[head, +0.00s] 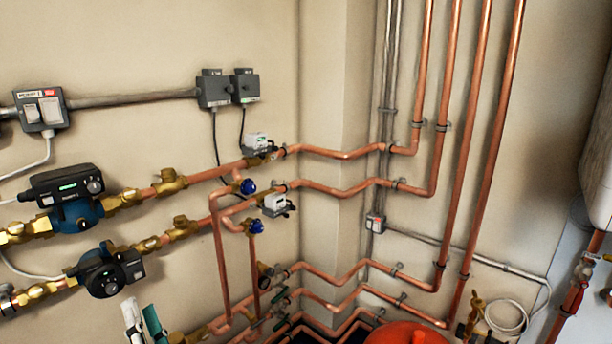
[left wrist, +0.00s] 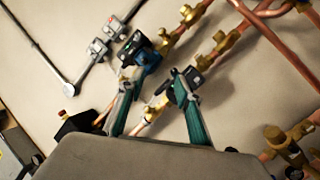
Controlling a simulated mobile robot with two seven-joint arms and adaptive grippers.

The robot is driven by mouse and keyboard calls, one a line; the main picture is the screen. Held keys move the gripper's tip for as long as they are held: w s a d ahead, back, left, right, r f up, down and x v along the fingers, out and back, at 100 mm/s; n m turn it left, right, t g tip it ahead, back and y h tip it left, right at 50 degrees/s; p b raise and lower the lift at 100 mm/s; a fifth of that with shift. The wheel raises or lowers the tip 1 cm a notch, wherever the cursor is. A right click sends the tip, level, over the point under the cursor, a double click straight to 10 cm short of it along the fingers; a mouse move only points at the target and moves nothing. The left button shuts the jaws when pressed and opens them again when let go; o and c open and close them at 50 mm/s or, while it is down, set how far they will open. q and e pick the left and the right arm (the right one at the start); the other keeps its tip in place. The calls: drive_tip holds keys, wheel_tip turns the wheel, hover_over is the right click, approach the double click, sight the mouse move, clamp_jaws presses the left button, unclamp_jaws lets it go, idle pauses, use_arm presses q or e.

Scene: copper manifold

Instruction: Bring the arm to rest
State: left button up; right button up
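My left gripper (head: 141,308) shows at the bottom edge of the head view, below the lower pump. Its two fingers, one pale and one teal, point up. In the left wrist view the teal fingers (left wrist: 156,88) stand wide apart with nothing held between them. Pumps and brass fittings show behind them; I cannot tell how far off. My left arm is mostly out of the head view. My right gripper is in neither view.
Copper pipes (head: 345,187) run along the wall and around the corner. An upper pump (head: 75,200) and a lower pump (head: 106,270) sit on the left pipes. A red vessel (head: 405,334) stands at the bottom. Bare wall (head: 150,45) fills the upper left.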

use_arm(q)
drive_tip(key=s+d+f+m+t+h, duration=0.1)
drive_tip(key=d+f+m+t+h, duration=0.1)
drive_tip(key=d+f+m+h, duration=0.85)
drive_tip(key=s+d+f+m+t+h, duration=0.1)
drive_tip(key=d+m+h, duration=0.2)
drive_tip(key=m+h, duration=0.8)
drive_tip(key=s+a+f+m+g+y, duration=0.2)
drive_tip(key=s+f+m+g, duration=0.3)
drive_tip(key=f, duration=0.7)
drive_tip(key=s+a+f+m+g+y, duration=0.2)
drive_tip(key=s+f+m+g, duration=0.3)
drive_tip(key=f, duration=0.7)
drive_tip(key=s+m, duration=0.2)
drive_tip(key=m, duration=0.2)
drive_tip(key=shift+s+f+y, duration=0.3)
drive_tip(key=shift+f+y, duration=0.05)
drive_tip(key=shift+c, duration=0.9)
drive_tip(key=shift+a, duration=0.15)
